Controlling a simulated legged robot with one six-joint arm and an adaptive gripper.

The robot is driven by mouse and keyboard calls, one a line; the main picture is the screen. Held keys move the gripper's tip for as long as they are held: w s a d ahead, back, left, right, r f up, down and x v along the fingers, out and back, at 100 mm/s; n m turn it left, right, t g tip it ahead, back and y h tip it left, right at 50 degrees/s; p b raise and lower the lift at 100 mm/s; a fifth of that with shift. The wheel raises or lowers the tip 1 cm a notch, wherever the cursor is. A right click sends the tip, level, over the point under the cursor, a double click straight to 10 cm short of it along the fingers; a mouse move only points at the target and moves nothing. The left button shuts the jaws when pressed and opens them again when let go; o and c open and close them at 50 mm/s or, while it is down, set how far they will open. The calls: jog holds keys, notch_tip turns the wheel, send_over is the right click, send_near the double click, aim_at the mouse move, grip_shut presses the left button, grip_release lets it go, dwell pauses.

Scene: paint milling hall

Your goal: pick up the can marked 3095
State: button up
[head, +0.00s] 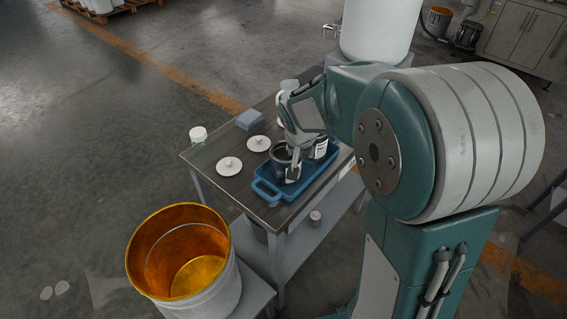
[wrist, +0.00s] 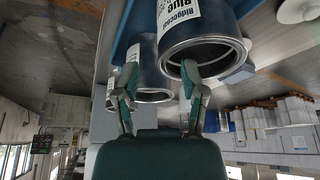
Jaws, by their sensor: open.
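Two dark blue cans with white labels stand in a blue tray (head: 262,189) on the table. In the wrist view the nearer can (wrist: 203,40) reads "Ridgecoat Blue" and shows its open-looking rim; the other can (wrist: 150,75) is behind it to the left. I cannot read 3095 on either. In the head view one can (head: 279,158) is at the left and a labelled can (head: 319,149) at the right, both partly hidden by my gripper (head: 293,162). My gripper, also in the wrist view (wrist: 159,72), is open; one finger overlaps the nearer can's rim, and contact is unclear.
Two white lid-like discs (head: 229,166) (head: 259,143), a white cylinder (head: 198,134) and a blue-grey block (head: 249,119) are on the table (head: 222,190). A large bucket (head: 185,262), yellow inside, stands in front. A small can (head: 315,217) sits on the lower shelf.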

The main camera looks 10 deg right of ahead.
aim_at(299, 161)
jog(key=x, duration=0.6)
jog(key=shift+a, duration=0.35)
jog(key=shift+w+d+f, duration=0.15)
grip_shut()
